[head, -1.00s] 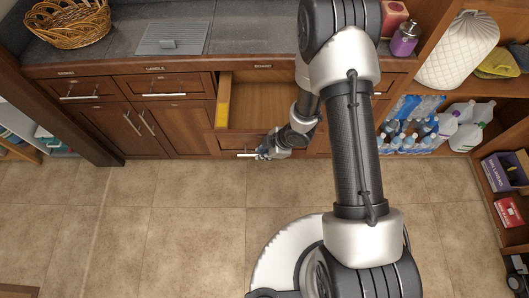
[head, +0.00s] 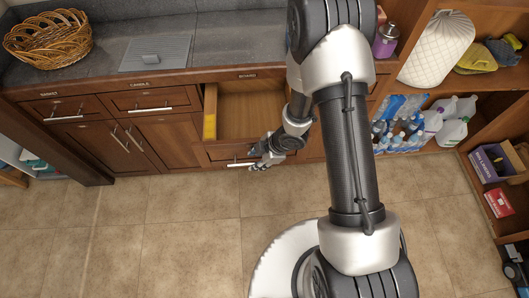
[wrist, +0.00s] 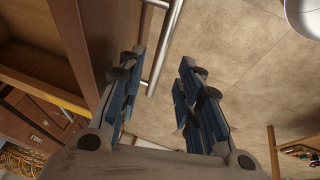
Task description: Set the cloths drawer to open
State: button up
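An open wooden drawer (head: 250,115) stands pulled out of the cabinet under the counter, with a yellow patch on its left inner wall. The interior that shows looks empty. The small labels are hard to read, so I cannot tell for sure which drawer is the cloths drawer. A metal bar handle (head: 240,164) sits on the front below the open box. My gripper (head: 262,158) is at the right end of this handle. In the wrist view, my gripper (wrist: 158,90) has its fingers apart, with the handle's end (wrist: 153,88) showing between them; contact cannot be made out.
Closed drawers (head: 138,102) and cupboard doors (head: 130,143) lie to the left. A wicker basket (head: 47,38) is on the counter. Water bottles and jugs (head: 452,125) fill a low shelf at right. The tiled floor (head: 170,235) in front is clear.

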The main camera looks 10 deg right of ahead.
jog(key=v, duration=0.9)
jog(key=shift+r, duration=0.1)
jog(key=w+d+r+m+t+h, duration=0.4)
jog(key=d+r, duration=0.3)
jog(key=r, duration=0.4)
jog(key=s+d+r+m+h, duration=0.3)
jog(key=d+r+m, duration=0.3)
jog(key=r, duration=0.5)
jog(key=s+a+r+m+y, duration=0.1)
jog(key=s+r+m, duration=0.3)
jog(key=s, duration=0.5)
jog(key=s+a+r+m+g+y, duration=0.1)
jog(key=s+a+r+m, duration=0.3)
jog(key=s, duration=0.5)
jog(key=shift+a+g+y, duration=0.25)
jog(key=shift+g+y, duration=0.05)
